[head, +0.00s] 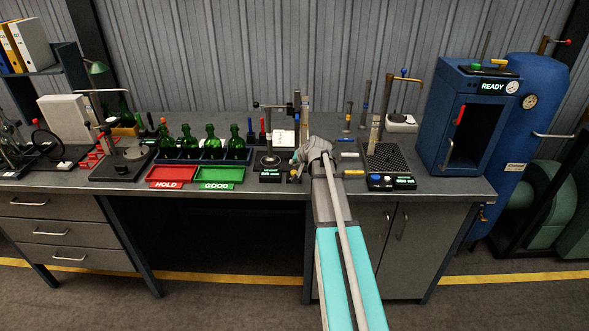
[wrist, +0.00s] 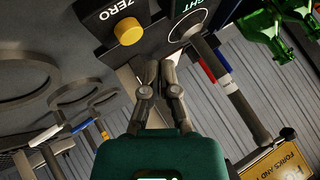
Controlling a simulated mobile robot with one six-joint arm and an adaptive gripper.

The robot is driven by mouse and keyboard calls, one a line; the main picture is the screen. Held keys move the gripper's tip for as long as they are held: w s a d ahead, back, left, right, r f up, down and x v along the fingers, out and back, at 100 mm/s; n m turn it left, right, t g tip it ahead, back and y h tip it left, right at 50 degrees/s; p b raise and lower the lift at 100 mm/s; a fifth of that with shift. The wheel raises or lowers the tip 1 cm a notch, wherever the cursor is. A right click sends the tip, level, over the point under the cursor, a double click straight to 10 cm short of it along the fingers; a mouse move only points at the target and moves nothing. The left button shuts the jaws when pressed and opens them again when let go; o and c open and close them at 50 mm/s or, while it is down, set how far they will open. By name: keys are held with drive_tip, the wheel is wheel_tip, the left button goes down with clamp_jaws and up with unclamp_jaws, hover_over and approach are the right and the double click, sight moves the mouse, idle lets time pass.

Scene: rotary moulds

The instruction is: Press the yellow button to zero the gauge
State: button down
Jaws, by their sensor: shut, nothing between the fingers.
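The yellow button (wrist: 128,33) sits on a dark panel below the word ZERO in the wrist view. Next to it is a panel part lettered GHT (wrist: 190,20), the rest of its word cut off. My gripper (wrist: 158,66) has its fingers together and empty. In that view its tips are below and right of the button, apart from it in the picture; the depth gap is hard to judge. In the head view my gripper (head: 298,157) is at the gauge stand (head: 270,160) and its small lit display (head: 270,171). My arm partly hides this area, and the button is not clear there.
Green bottles (head: 210,142) stand in a rack left of the gauge, behind a red HOLD tray (head: 172,184) and a green GOOD tray (head: 219,185). A perforated plate (head: 388,158) and a control box (head: 380,182) are right of my arm. A blue cabinet (head: 460,120) stands further right.

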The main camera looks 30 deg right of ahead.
drive_tip(key=shift+r+p, duration=1.8)
drive_tip(key=shift+r, duration=0.25)
drive_tip(key=s+a+f+n+g, duration=0.2)
drive_tip(key=s+a, duration=0.3)
drive_tip(key=a, duration=0.4)
drive_tip(key=s+a+f+n+g, duration=0.2)
drive_tip(key=s+a, duration=0.3)
drive_tip(key=a, duration=0.3)
drive_tip(key=s+a+f+n+g, duration=0.1)
drive_tip(key=s+a+n+g, duration=0.1)
drive_tip(key=s+a, duration=0.3)
drive_tip(key=s+a+n+g+h, duration=0.1)
drive_tip(key=s+a+g, duration=0.2)
drive_tip(key=s+a, duration=0.3)
drive_tip(key=s, duration=0.5)
drive_tip(key=shift+s+a+f+n, duration=0.25)
drive_tip(key=shift+f+n, duration=0.1)
drive_tip(key=shift+n, duration=0.05)
drive_tip(key=shift+d, duration=0.15)
